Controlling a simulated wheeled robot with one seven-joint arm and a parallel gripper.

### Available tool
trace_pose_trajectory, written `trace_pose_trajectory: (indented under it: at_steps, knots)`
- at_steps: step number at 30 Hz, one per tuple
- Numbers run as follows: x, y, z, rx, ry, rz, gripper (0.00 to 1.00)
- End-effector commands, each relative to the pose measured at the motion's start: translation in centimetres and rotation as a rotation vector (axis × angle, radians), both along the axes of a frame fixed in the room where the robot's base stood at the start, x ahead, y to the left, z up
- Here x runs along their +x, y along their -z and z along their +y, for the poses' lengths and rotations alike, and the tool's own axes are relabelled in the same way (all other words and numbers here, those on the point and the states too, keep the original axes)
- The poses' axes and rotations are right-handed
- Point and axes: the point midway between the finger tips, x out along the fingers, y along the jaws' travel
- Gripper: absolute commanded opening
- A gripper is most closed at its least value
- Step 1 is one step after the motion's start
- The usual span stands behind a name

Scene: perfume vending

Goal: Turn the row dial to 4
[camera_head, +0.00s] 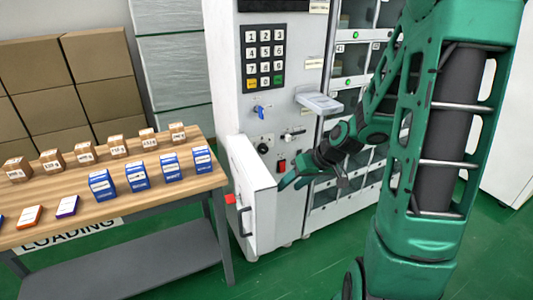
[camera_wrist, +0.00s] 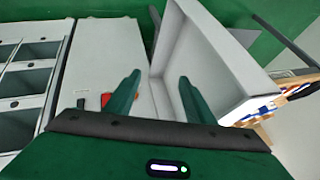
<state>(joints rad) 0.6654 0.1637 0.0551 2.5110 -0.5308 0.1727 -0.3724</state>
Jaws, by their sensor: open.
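The vending machine's white front panel (camera_head: 250,112) carries a keypad (camera_head: 264,57), a blue key-like part (camera_head: 260,111) and small controls below. A small round knob (camera_head: 263,148) sits low on the panel; I cannot tell whether it is the row dial, and no number on it is readable. My gripper (camera_head: 312,181) is open and empty, in front of the panel's lower part, below and right of the knob. In the wrist view its two green fingers (camera_wrist: 158,92) stand apart with nothing between them. No dial shows clearly there.
A white door or bin (camera_head: 252,190) stands out from the machine's lower front, close to my gripper; it also shows in the wrist view (camera_wrist: 205,60). A red-black switch (camera_head: 282,165) is near. A white tray (camera_head: 319,103) juts out above. A table (camera_head: 110,208) with boxes stands left.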

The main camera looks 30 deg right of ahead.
Motion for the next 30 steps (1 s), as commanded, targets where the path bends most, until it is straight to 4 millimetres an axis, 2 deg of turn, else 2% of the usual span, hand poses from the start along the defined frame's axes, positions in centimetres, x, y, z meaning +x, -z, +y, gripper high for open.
trace_pose_trajectory:
  at_steps: [2, 7, 12, 16, 21, 26, 30]
  knots:
    - [2.1, 0.8, 0.2, 0.059, 0.009, -0.07, 0.49]
    - [6.7, 0.9, 0.0, 0.175, 0.065, -0.258, 0.49]
    - [10.4, 0.1, -1.9, 0.281, 0.183, -0.436, 0.49]
    - [12.0, -0.6, -3.9, 0.333, 0.275, -0.534, 0.49]
    - [12.9, -1.1, -5.6, 0.364, 0.345, -0.597, 0.49]
    - [13.8, -1.0, -5.6, 0.367, 0.352, -0.605, 0.49]
    - [15.5, -0.4, -5.0, 0.366, 0.349, -0.604, 0.49]
